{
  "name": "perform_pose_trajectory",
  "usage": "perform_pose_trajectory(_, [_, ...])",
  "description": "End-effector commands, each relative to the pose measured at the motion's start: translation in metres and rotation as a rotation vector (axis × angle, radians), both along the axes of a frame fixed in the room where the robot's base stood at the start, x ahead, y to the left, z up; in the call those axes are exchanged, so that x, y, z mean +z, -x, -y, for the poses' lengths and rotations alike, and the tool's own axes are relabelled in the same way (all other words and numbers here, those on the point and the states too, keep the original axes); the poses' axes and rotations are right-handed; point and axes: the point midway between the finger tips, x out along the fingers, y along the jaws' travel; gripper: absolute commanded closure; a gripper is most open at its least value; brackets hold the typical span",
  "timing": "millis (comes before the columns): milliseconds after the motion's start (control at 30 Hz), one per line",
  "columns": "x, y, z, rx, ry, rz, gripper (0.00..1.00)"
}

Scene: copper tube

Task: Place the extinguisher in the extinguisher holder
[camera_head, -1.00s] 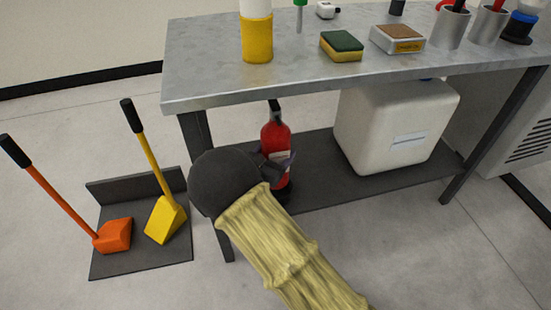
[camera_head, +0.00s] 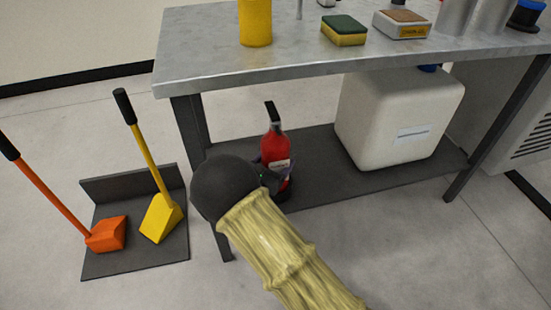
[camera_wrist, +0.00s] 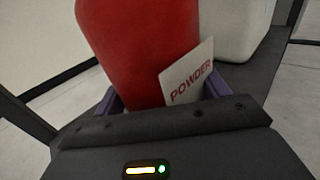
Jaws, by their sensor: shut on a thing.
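The red extinguisher (camera_head: 273,146) with a black top stands upright at the left end of the bench's lower shelf in the head view. In the wrist view its red body (camera_wrist: 135,45) and a white label reading POWDER (camera_wrist: 187,80) fill the space between the purple fingers. My gripper (camera_head: 272,178) is shut on the extinguisher low on its body; it also shows in the wrist view (camera_wrist: 160,98). The extinguisher's base is partly hidden by my arm. I cannot make out an extinguisher holder in either view.
The metal workbench (camera_head: 300,60) overhangs the lower shelf (camera_head: 330,185). A white container (camera_head: 395,120) stands to the right on that shelf. An orange tool (camera_head: 105,234) and a yellow tool (camera_head: 160,217) stand on a dark stand at left. Floor in front is clear.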

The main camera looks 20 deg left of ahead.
Motion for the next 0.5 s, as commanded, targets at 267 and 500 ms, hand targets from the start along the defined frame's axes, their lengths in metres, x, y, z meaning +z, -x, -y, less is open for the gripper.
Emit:
perform_pose_trajectory(267, [0.0015,-0.0012,-0.0002,-0.001,-0.003,0.010,0.97])
perform_pose_trajectory(500, [-0.0045,-0.0002,0.0000,0.000,-0.001,0.001,0.17])
